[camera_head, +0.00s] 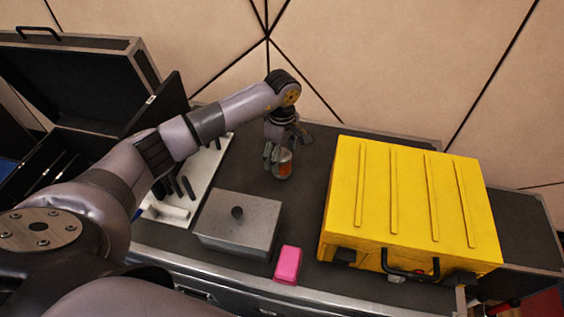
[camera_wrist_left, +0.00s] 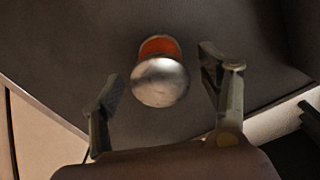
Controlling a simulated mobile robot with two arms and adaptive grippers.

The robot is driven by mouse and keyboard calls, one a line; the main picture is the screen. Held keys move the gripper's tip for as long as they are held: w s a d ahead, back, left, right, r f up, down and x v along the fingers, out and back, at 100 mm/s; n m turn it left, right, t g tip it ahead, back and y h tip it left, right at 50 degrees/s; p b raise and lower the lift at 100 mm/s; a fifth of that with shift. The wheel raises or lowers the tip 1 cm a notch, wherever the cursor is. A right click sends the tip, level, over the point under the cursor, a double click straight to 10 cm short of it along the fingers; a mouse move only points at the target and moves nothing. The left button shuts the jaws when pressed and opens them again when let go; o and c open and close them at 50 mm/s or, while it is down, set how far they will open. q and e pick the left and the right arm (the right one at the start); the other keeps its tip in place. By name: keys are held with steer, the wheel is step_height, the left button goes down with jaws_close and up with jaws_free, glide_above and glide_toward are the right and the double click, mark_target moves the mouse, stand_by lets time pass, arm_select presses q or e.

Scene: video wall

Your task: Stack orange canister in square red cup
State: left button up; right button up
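The orange canister (camera_head: 284,168) stands on the dark case top, under my left gripper (camera_head: 284,150). In the left wrist view, the canister's round silvery lid (camera_wrist_left: 160,82) and a strip of its orange side show between and slightly beyond the fingers. My left gripper (camera_wrist_left: 164,95) is open there, with a gap between each finger and the canister. A small pink-red squarish piece (camera_head: 288,264) sits near the front edge; I cannot tell whether it is the square red cup. My right gripper is not in view.
A grey lidded box with a knob (camera_head: 240,222) stands left of the pink-red piece. A large yellow case (camera_head: 410,200) fills the right side. A white tray (camera_head: 205,175) and an open black case (camera_head: 60,85) are at left.

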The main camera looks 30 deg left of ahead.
arm_select(q)
steer(key=c, duration=1.4)
steer(key=shift+c, duration=0.4)
steer(key=shift+r, duration=0.15)
